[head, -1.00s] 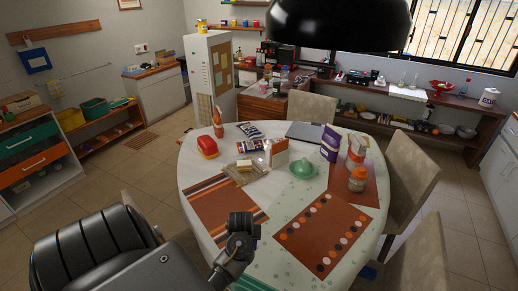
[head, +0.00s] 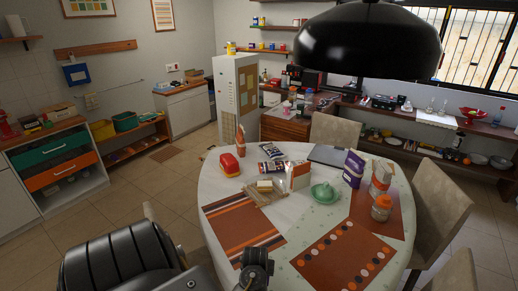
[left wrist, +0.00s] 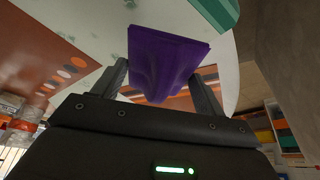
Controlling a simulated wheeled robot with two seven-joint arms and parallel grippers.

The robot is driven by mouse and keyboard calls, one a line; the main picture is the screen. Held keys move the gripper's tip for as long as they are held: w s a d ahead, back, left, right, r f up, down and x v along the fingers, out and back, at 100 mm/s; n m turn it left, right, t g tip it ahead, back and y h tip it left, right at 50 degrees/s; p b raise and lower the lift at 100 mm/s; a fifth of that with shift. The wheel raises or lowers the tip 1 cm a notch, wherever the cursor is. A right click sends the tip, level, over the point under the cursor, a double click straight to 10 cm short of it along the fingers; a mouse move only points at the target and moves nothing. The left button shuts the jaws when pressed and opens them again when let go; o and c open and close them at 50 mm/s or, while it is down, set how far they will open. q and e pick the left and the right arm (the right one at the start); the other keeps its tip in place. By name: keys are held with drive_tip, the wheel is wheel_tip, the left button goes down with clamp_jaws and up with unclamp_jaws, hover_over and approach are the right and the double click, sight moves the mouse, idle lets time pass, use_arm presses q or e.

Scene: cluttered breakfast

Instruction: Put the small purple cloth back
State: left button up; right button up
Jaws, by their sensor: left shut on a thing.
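The small purple cloth (left wrist: 165,50) is folded and hangs between the two fingers of my left gripper (left wrist: 160,82) in the left wrist view. The gripper is shut on it. The patterned table cover and an orange mat show behind it. In the head view, part of my left arm shows at the bottom edge, in front of the round table (head: 215,185); the fingers and the cloth are out of sight there. My right gripper is in neither view.
A wall rail (head: 120,86) is at the far left, near a blue hanging item (head: 75,74) and a drawer cabinet (head: 55,165). Floor is open left of the table.

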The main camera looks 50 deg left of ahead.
use_arm(q)
drive_tip(key=shift+f, duration=2.1)
drive_tip(key=shift+f, duration=0.65)
drive_tip(key=o, duration=1)
drive_tip(key=shift+c, duration=0.2)
drive_tip(key=shift+o, duration=0.3)
drive_tip(key=shift+r, duration=7.05)
drive_tip(key=shift+s+d+f, duration=0.15)
drive_tip(key=shift+s, duration=0.35)
drive_tip(key=s+d, duration=0.2)
drive_tip(key=s, duration=0.5)
drive_tip(key=s+d, duration=0.3)
drive_tip(key=s, duration=0.4)
